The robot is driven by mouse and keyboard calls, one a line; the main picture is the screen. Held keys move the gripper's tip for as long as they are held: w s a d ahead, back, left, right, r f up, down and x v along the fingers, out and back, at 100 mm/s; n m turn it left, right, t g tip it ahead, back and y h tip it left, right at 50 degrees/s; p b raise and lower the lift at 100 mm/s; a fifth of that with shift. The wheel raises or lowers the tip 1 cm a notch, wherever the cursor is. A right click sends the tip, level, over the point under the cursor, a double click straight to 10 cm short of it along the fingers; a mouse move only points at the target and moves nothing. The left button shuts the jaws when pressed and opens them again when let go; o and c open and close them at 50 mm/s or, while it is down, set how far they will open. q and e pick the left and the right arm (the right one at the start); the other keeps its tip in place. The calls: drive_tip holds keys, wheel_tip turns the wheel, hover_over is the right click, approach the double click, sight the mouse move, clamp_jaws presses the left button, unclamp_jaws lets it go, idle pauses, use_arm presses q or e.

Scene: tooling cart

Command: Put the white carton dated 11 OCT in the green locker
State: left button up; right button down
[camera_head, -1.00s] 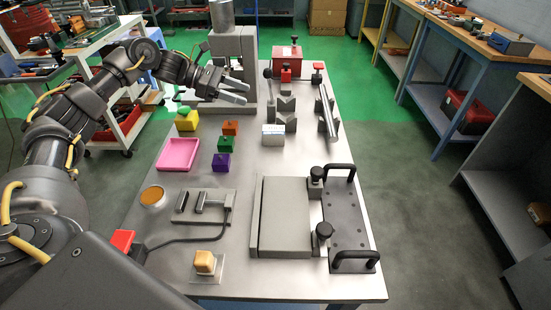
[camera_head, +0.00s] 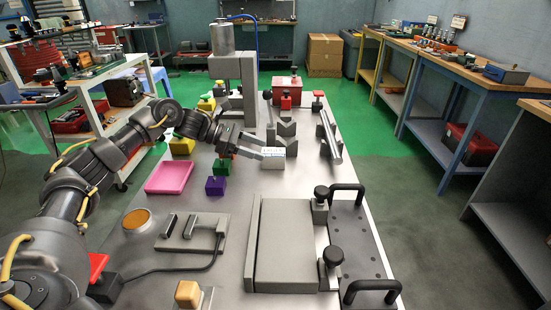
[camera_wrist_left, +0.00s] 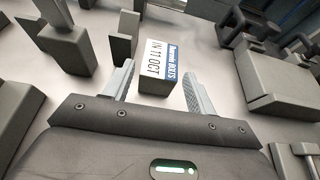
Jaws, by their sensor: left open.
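The white carton (camera_head: 273,163) stands on the grey cart top in the middle of the head view. In the left wrist view the carton (camera_wrist_left: 156,75) shows a label reading "IN 11 OCT" and a blue band. My left gripper (camera_head: 262,147) is open at the carton's left end. No green locker can be made out. My right gripper is out of view.
Coloured blocks, among them a purple one (camera_head: 215,186), and a pink tray (camera_head: 169,177) lie left of the carton. Grey V-blocks (camera_head: 286,131) stand just behind it. A grey plate fixture (camera_head: 283,240) fills the front right. Bare cart top lies right of the carton.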

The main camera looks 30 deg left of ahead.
sight(267, 151)
use_arm(q)
drive_tip(key=shift+x, duration=0.85)
drive_tip(key=p+x, duration=0.1)
drive_tip(key=x, duration=0.3)
drive_tip(key=shift+f, duration=0.15)
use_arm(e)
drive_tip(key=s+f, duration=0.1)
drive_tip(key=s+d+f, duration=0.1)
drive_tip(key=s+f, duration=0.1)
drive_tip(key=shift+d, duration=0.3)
use_arm(q)
drive_tip(key=shift+w, duration=0.1)
drive_tip(key=c, duration=1.2)
drive_tip(key=shift+o, duration=0.2)
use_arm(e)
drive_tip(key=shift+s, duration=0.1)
